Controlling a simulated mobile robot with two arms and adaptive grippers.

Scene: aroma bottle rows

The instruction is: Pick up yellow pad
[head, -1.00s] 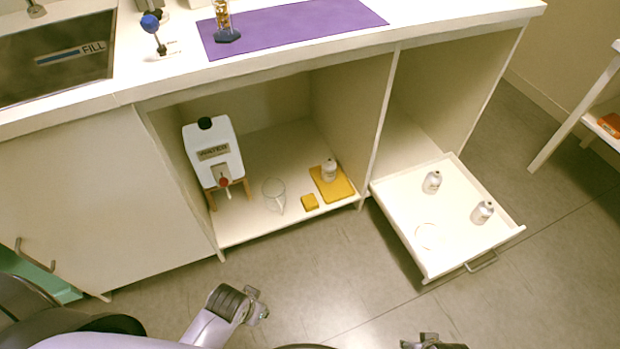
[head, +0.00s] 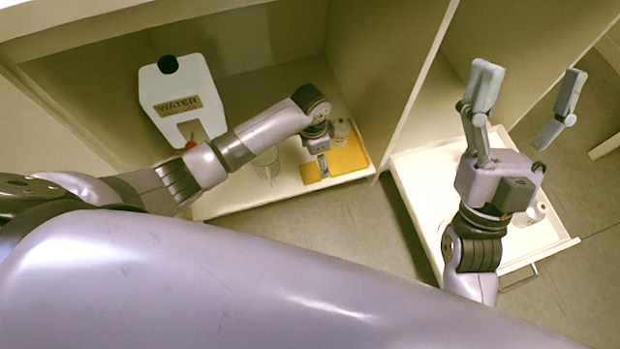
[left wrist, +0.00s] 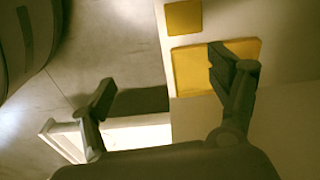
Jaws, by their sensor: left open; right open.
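A small yellow square (head: 309,173) and a larger flat yellow pad (head: 352,157) lie side by side on the cabinet floor near its front edge. In the left wrist view the small square (left wrist: 184,17) is at the top and the larger pad (left wrist: 188,70) is below it. My left gripper (head: 322,165) hangs above them, partly hiding both. In the left wrist view it (left wrist: 158,76) is open and empty; one finger overlaps the larger pad and the other is over the floor. Contact cannot be told. My right gripper (head: 530,85) is open and empty above the drawer.
A clear glass vessel (head: 267,166) and a water container (head: 180,98) are to the left. An open white drawer (head: 418,178) with a bottle (head: 532,213) is at right. A cabinet wall divides them.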

